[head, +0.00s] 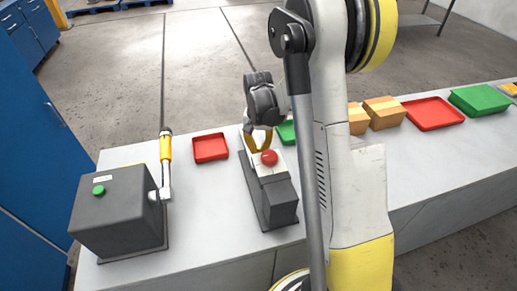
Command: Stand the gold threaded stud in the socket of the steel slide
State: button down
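My gripper (258,148) hangs over the back end of a dark block-shaped device with a light metal top (275,177), which I take to be the steel slide. A red round knob (269,158) sits on that top, just in front of the fingers. The fingers look yellow-gold and curve down close to the top; whether they touch it I cannot tell. I cannot make out a separate gold threaded stud; it may be hidden at the fingers or too small to see. The socket is not visible either.
Left is a dark box (120,215) with a green button and a yellow-handled lever (166,150). A red tray (210,148) lies near the slide, a green tray (286,132) behind it. Cardboard boxes (384,112), a red tray (433,113) and a green crate (479,99) stand right.

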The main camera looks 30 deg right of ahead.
jog(key=c, duration=1.5)
grip_release()
jog(key=shift+r, duration=0.1)
notch_tip(320, 180, up, 12)
jog(key=s+a+n+t+b, duration=0.2)
jog(key=s+a, duration=0.3)
jog(key=s, duration=0.1)
jog(key=s+a+n+t+b, duration=0.2)
jog(key=s+a+n, duration=0.1)
jog(key=s+a, duration=0.2)
jog(key=s+a+n+t+b, duration=0.2)
jog(key=s+a+n+t, duration=0.1)
jog(key=s+a, duration=0.2)
jog(key=shift+s+a+r, duration=0.15)
jog(key=shift+s+r, duration=0.05)
jog(key=shift+s, duration=0.3)
jog(key=shift+s+a+r, duration=0.1)
jog(key=shift+s+r, duration=0.05)
jog(key=shift+s, duration=0.3)
